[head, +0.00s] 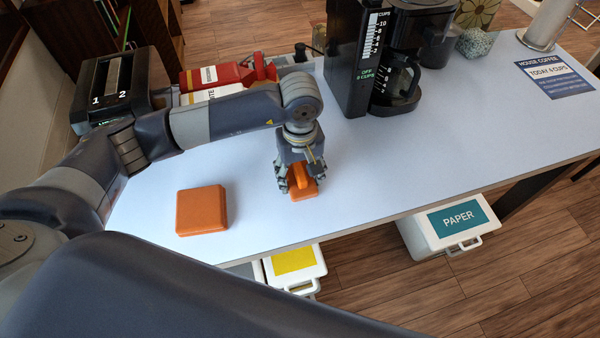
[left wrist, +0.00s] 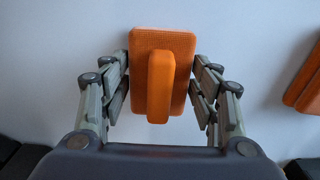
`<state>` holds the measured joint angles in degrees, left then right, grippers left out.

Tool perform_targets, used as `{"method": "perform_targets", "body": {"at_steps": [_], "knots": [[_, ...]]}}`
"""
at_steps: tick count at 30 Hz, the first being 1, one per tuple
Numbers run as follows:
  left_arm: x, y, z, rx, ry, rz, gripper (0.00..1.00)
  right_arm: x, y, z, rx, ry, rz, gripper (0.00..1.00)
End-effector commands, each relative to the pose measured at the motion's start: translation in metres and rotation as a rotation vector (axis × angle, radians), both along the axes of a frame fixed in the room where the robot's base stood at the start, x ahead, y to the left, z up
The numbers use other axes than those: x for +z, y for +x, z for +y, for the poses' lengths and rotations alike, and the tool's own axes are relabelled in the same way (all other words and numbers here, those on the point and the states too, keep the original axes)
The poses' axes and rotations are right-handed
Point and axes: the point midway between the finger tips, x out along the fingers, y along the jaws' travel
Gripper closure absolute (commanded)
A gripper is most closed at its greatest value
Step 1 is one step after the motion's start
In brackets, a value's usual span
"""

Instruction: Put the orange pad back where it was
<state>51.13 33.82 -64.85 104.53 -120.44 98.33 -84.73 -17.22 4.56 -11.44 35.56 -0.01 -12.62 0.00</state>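An orange pad with a raised bar handle (head: 304,194) lies on the white tabletop near its front edge, under my left gripper (head: 302,183). In the left wrist view the pad (left wrist: 185,42) sits between the finger pairs of the left gripper (left wrist: 162,78), its bar running lengthwise along the middle. The fingers are spread wide, clear of the bar. A second orange block, square and flat-topped (head: 201,210), lies to the left on the same table; part of it shows at the right edge of the left wrist view (left wrist: 306,85). My right gripper is out of view.
A coffee machine (head: 395,55) stands at the back. A black two-slot appliance (head: 120,85) and a red item (head: 225,75) are at the back left. A sign (head: 553,80) lies at the right. White bins, one marked PAPER (head: 455,222), stand below the front edge. The right tabletop is mostly clear.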

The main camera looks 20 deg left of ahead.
Motion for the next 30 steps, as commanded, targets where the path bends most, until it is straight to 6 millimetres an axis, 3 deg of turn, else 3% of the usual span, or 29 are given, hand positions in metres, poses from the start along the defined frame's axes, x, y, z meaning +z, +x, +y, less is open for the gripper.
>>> {"method": "perform_targets", "body": {"at_steps": [15, 17, 30], "knots": [[0.006, 0.0, 0.0, 0.0, -0.001, 0.001, 0.26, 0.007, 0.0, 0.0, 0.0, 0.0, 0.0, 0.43], [0.01, 0.001, 0.0, 0.0, -0.002, -0.004, 0.26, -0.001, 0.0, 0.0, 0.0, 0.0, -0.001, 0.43], [0.099, 0.001, 0.0, 0.0, 0.0, -0.005, 0.26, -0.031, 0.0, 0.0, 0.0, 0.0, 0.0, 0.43]]}}
